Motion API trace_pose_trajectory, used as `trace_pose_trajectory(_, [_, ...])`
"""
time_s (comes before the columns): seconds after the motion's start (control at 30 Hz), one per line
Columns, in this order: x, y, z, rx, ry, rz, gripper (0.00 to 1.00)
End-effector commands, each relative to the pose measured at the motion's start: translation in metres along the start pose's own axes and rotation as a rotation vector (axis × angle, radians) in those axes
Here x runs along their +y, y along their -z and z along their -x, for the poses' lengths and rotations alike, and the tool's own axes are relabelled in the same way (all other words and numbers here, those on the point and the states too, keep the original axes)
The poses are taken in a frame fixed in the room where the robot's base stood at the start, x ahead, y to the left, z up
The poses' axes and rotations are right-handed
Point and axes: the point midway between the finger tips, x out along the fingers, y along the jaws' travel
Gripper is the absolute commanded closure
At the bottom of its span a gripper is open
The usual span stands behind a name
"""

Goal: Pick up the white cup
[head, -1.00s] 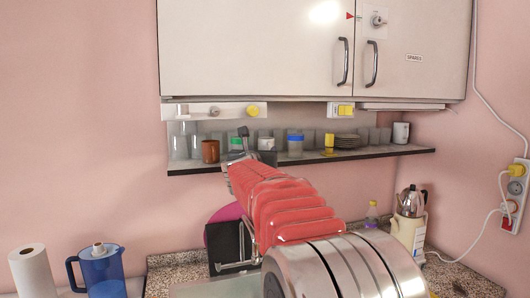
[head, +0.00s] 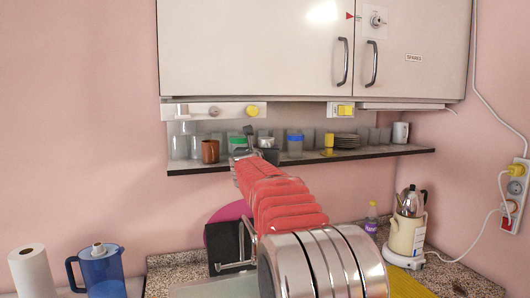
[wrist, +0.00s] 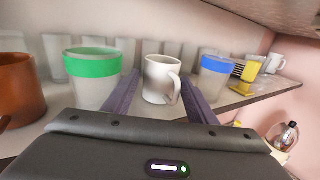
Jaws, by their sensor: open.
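A white cup (wrist: 158,80) with a handle on its right side stands upright on the wall shelf. In the wrist view it sits between the two dark fingers of my open gripper (wrist: 161,84), with clear gaps at its sides. How deep the fingers reach around it I cannot tell. In the head view my gripper (head: 256,151) is at the shelf's front edge and partly hides the cup (head: 265,141). A second white cup (head: 400,132) stands at the shelf's right end; it also shows in the wrist view (wrist: 273,62).
A green-banded cup (wrist: 93,78) stands left of the white cup, a blue-banded one (wrist: 213,80) right. A brown cup (head: 210,151) is farther left. Several glasses stand behind. The cabinet (head: 260,60) hangs above the shelf (head: 355,153). A kettle (head: 407,235) stands on the counter below.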

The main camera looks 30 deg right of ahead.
Motion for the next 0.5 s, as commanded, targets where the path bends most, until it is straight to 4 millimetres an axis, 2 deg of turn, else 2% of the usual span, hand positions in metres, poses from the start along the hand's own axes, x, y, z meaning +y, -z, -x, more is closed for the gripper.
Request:
trace_pose_trajectory(0.2, [-0.0002, -0.0003, -0.0144, -0.001, 0.0, -0.001, 0.48])
trace_pose_trajectory(0.5, [0.0002, -0.0004, -0.0146, 0.0, -0.001, -0.001, 0.48])
